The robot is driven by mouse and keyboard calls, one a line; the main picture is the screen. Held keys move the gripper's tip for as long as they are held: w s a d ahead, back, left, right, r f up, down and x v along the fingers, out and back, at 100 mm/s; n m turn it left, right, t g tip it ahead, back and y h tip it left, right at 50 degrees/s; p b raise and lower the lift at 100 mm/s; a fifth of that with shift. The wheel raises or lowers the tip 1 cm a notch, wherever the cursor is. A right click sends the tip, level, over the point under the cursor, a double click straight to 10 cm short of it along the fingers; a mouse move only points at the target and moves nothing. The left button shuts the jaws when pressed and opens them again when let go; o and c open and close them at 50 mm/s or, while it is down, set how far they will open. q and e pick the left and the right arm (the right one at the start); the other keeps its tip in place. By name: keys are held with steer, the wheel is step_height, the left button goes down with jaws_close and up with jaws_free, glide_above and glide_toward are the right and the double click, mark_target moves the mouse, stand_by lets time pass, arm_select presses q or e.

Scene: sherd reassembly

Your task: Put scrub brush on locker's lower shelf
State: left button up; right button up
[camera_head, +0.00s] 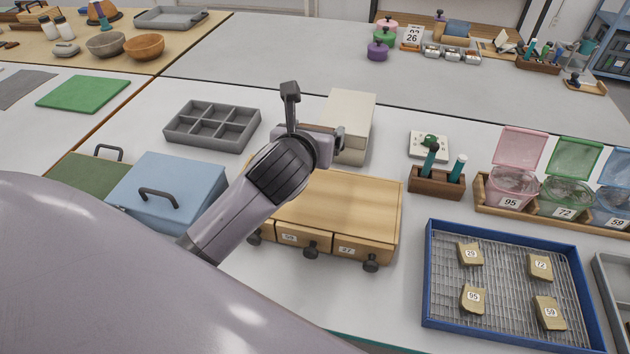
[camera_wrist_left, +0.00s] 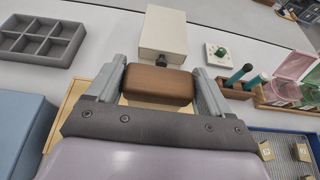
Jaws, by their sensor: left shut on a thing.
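My left gripper (camera_head: 338,142) is over the wooden drawer unit (camera_head: 345,205). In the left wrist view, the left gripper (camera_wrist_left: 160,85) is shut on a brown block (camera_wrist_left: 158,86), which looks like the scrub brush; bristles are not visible. In the head view the block is mostly hidden by the gripper. A cream box (camera_head: 352,108) stands just behind the gripper and may be the locker. It also shows in the left wrist view (camera_wrist_left: 164,32), with a dark knob low on its near side; no shelf is visible. My right gripper is in neither view.
A grey compartment tray (camera_head: 213,125) and a blue sloped box (camera_head: 170,190) are at left. A brown tube holder (camera_head: 436,183), lidded bins (camera_head: 513,187) and a blue-rimmed mesh tray (camera_head: 515,245) with numbered sherds are at right. The grey table (camera_head: 290,60) behind has clear space.

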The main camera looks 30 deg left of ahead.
arm_select(q)
step_height(320, 180, down, 12)
steer(key=shift+b, duration=0.8)
steer(key=shift+f, duration=0.1)
steer(key=shift+f, duration=0.15)
steer(key=o, duration=1)
steer(key=shift+c, duration=0.2)
steer(key=shift+r, duration=0.2)
